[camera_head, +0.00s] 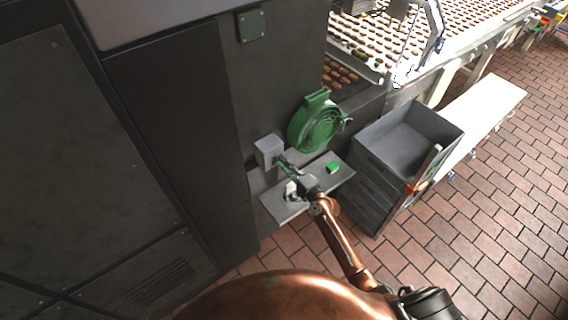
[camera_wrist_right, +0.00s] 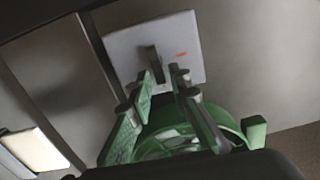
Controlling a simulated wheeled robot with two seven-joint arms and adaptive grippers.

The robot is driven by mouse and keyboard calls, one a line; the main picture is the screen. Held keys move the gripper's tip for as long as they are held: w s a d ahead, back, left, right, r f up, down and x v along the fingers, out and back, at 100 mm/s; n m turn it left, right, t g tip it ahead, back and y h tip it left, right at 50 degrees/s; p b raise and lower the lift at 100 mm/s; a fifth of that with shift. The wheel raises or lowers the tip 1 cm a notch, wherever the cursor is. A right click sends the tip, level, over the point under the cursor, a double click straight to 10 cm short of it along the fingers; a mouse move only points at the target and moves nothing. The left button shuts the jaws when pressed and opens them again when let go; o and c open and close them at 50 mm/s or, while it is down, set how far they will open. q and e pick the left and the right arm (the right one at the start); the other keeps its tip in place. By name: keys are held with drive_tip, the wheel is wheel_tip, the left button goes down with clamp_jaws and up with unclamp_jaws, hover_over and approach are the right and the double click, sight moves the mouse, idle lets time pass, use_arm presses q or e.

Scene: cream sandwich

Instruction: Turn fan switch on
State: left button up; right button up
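The fan switch is a light grey box (camera_head: 268,149) on the dark machine wall. In the right wrist view its pale plate (camera_wrist_right: 125,46) carries a dark lever (camera_wrist_right: 152,62) and a small red mark at the lever's right. The green round fan (camera_head: 316,127) is right of the switch; in the wrist view it shows behind my fingers (camera_wrist_right: 232,127). My right gripper (camera_head: 282,161) is just in front of the switch. In the wrist view its green fingers (camera_wrist_right: 166,82) are apart, with nothing between them, tips close to the lever; contact is unclear. My left gripper is not in view.
A grey shelf (camera_head: 279,212) below the switch holds a small green block (camera_head: 333,168) and a whitish item (camera_head: 291,191). A stack of grey crates (camera_head: 371,189) stands at the right. A conveyor with rows of biscuits (camera_head: 390,45) runs behind. Brick floor is clear at the right.

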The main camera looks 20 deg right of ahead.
drive_tip(key=shift+o, duration=0.7)
drive_tip(key=shift+a, duration=0.1)
drive_tip(key=v, duration=1.2)
